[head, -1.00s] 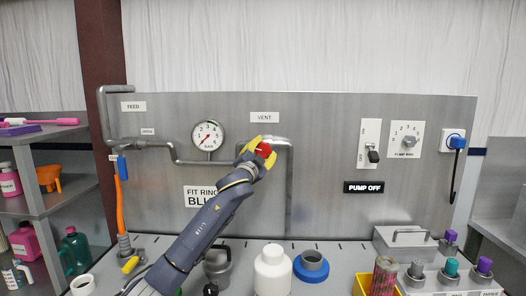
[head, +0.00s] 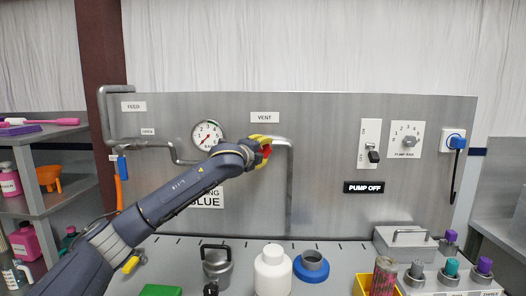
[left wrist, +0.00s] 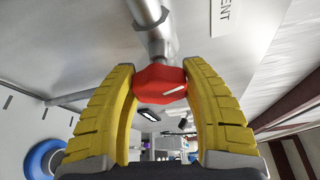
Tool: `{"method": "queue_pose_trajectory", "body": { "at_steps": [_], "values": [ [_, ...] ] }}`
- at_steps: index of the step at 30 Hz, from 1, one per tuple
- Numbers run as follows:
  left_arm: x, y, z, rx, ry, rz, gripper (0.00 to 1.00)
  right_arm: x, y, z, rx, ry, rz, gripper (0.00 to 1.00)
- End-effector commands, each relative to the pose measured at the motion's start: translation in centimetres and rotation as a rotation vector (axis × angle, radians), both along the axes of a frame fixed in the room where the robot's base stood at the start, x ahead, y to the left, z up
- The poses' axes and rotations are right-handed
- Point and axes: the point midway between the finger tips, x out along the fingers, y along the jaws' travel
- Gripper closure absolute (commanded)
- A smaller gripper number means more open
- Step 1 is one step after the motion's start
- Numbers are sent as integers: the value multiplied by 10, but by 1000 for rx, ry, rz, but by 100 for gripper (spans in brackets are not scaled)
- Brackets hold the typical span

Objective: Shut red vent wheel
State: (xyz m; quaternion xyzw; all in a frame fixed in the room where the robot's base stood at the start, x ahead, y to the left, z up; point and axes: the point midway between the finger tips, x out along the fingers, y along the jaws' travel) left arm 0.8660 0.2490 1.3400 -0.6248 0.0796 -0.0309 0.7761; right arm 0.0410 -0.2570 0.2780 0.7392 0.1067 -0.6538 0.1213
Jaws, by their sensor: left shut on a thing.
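The red vent wheel (left wrist: 160,84) sits at the end of a grey pipe below the VENT label. It also shows in the head view (head: 266,151) as a small red patch, mostly hidden by my gripper. My left gripper (head: 262,145) is at the wheel, its yellow fingers shut on it from both sides; the left wrist view shows the fingers (left wrist: 160,88) touching the wheel's two edges. A white mark shows on the wheel's face. My right gripper is not in view.
The vent pipe (head: 290,185) runs down the steel panel (head: 335,130). A pressure gauge (head: 208,135) is left of the wheel, partly covered by my arm. A white jug (head: 272,272), a blue ring (head: 311,270) and a grey lidded pot (head: 217,268) stand on the bench below.

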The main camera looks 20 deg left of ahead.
Motion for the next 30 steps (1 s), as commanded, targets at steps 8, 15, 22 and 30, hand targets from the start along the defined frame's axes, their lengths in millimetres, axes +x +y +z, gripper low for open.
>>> {"method": "queue_pose_trajectory", "body": {
  "at_steps": [8,15,22,30],
  "values": [
    [0,-2,-1,201,50,-3,82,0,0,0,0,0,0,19],
    [0,-3,-1,310,76,-5,82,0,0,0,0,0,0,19],
    [0,-3,-2,359,89,-5,82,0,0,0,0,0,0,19],
    [0,-3,-3,371,92,-5,82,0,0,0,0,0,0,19]
  ]
}}
